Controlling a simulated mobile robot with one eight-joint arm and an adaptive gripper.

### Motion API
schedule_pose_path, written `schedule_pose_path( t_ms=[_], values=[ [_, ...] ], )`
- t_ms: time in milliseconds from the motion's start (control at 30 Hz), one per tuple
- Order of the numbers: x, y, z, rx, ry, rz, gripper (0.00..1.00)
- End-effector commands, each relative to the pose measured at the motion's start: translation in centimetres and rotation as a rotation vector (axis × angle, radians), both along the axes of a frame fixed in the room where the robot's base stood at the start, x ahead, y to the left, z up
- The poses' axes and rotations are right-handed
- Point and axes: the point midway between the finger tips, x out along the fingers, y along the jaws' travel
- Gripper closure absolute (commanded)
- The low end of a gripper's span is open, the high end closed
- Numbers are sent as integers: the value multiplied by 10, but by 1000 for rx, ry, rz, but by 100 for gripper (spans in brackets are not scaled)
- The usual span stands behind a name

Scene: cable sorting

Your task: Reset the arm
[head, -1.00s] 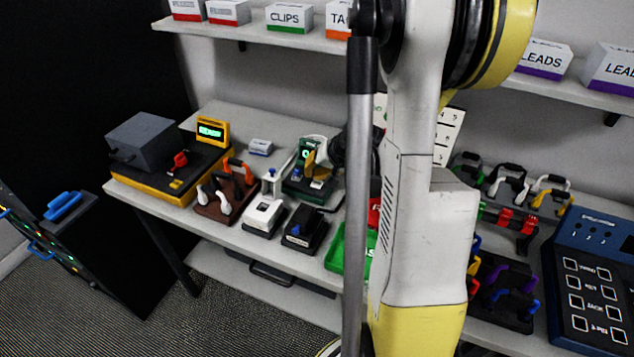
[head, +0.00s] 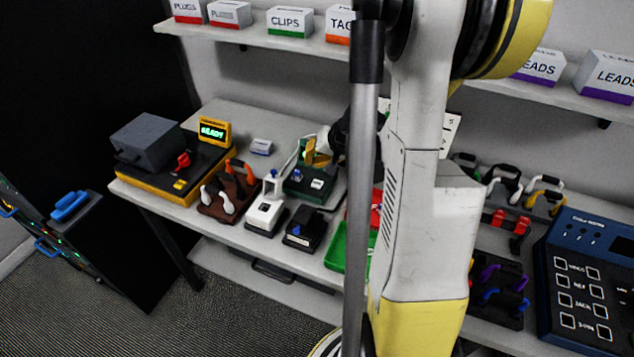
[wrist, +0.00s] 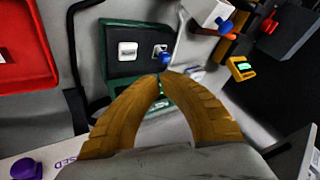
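My gripper (head: 315,153) has yellow fingers and hovers above a green-based bench device (head: 305,188) in the head view. In the wrist view the tips of my gripper (wrist: 162,76) come together with nothing visible between them. The green-based device (wrist: 135,88) lies beyond the tips, with a black top, two white blocks and a blue knob (wrist: 165,59) close to the tips in the picture. My arm's upright link hides part of the table and shelf in the head view.
A shelf with labelled boxes (head: 290,22) runs above the table. A green tray (head: 336,250) and a red tray (wrist: 25,50) are nearby. Cable racks (head: 500,285) and a blue panel (head: 590,270) stand right. A grey box unit (head: 147,143) stands left.

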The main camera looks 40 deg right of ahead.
Motion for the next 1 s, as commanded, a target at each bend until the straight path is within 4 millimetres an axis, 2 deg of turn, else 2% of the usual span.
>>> schedule_pose_path(
  t_ms=[500, 633, 767, 867, 1000],
  values=[
    [0, 0, 0, 0, 0, 0, 100],
    [2, 12, 7, -11, 5, 20, 100],
    [3, 53, 31, -55, 26, 92, 100],
    [-3, 100, 56, -110, 44, 176, 100],
    [-23, 164, 83, -197, 61, 299, 100]
  ],
)
